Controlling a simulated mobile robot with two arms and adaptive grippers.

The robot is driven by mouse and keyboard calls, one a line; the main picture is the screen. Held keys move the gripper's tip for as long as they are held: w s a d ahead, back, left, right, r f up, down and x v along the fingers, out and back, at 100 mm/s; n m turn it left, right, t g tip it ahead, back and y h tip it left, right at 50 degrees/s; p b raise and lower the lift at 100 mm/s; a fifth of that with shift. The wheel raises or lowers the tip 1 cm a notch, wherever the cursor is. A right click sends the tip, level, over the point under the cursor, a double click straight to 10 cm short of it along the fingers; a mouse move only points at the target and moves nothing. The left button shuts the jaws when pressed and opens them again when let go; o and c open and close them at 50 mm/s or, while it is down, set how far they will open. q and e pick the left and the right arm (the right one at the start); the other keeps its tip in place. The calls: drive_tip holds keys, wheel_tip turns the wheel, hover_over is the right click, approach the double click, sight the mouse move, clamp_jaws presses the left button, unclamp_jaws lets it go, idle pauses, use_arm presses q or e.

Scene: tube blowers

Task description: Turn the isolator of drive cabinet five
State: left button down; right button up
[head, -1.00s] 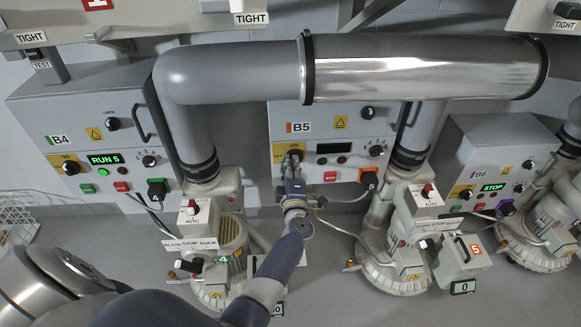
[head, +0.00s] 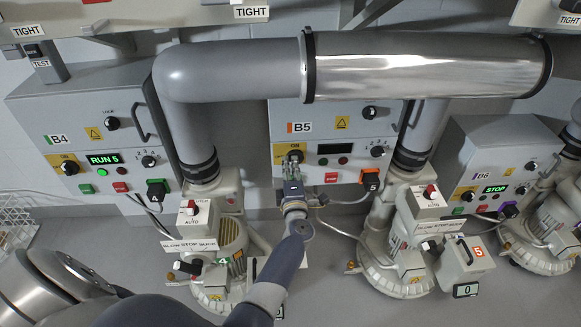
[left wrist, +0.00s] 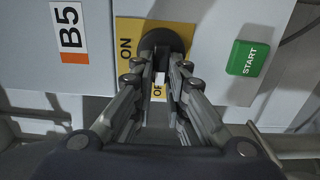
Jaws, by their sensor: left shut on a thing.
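Drive cabinet B5 (head: 345,120) is the grey box in the middle of the head view, and its B5 label (left wrist: 68,32) shows in the left wrist view. Its isolator, a round black knob (left wrist: 165,40), sits on a yellow plate (left wrist: 127,66) marked ON at the left and OFF below. My left gripper (head: 292,165) is in front of the isolator. In the left wrist view its two fingers (left wrist: 160,78) are closed in on either side of the knob's grip, with its white mark between the tips. The fingers hide part of the OFF word. My right gripper is out of view.
A green START button (left wrist: 247,58) sits right of the isolator. B5's small display (head: 334,148) is dark. Cabinet B4 (head: 80,125) shows RUN 5 and cabinet B6 (head: 505,150) shows STOP. A large pipe (head: 240,70) crosses above, and blowers (head: 395,255) stand below.

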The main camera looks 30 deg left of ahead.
use_arm(q)
drive_tip(key=c, duration=1.6)
unclamp_jaws()
drive_tip(key=shift+f, duration=0.1)
